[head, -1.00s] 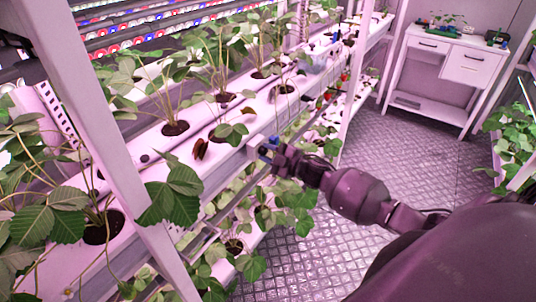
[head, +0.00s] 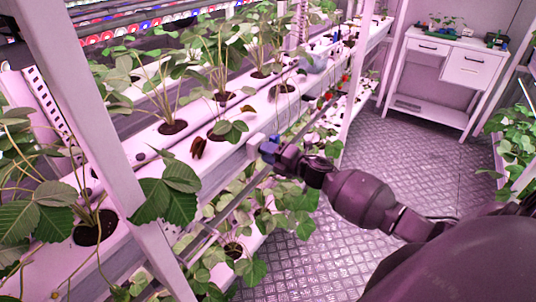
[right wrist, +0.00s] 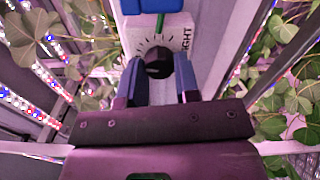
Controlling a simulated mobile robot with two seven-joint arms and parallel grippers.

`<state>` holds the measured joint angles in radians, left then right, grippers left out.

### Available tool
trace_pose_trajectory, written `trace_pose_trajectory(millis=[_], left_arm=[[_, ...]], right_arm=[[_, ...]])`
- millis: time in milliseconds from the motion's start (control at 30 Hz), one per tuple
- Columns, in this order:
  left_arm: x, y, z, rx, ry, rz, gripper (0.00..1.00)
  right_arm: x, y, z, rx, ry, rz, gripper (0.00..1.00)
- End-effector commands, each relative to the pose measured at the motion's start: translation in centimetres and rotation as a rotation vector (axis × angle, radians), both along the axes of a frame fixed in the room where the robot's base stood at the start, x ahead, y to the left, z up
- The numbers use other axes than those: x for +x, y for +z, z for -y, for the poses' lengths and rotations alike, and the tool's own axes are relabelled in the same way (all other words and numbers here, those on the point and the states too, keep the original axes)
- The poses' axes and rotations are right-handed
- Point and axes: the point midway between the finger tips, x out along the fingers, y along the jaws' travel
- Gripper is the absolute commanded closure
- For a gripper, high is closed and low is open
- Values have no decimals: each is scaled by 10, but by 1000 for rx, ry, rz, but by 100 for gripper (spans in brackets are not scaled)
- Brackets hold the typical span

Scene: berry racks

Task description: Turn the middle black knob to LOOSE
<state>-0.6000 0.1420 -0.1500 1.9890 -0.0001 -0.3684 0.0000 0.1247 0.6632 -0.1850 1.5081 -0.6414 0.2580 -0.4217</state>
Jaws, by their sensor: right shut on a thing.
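A black knob (right wrist: 155,62) stands on a white panel (right wrist: 181,42) with dark dial ticks in the right wrist view. Letters reading "IGHT" run along the panel's right side, and the rest of the lettering is hidden. My right gripper (right wrist: 157,78) has its two blue fingers on either side of the knob and is shut on it. The knob's pointer cannot be made out clearly. In the head view my right gripper (head: 269,149) is at a small white box (head: 255,146) on the rack's front edge, and it hides the knob. My left gripper is not in view.
White planting channels (head: 185,147) with leafy plants run along the left. A white rack post (head: 95,130) stands in the left foreground. A blue part (right wrist: 150,6) with a green strip sits above the knob. The metal floor (head: 415,155) is clear towards a white cabinet (head: 440,75).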

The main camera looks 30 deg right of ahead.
Motion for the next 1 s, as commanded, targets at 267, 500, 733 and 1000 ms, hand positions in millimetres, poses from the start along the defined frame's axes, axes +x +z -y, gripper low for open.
trace_pose_trajectory(millis=[267,500,733,1000], left_arm=[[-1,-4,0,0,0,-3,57],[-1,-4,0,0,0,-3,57],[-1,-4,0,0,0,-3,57],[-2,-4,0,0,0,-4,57]], right_arm=[[0,-1,0,-62,1,25,94],[0,-1,0,-71,1,28,94],[0,-1,0,-70,1,28,67],[0,-1,0,-70,0,28,46]])
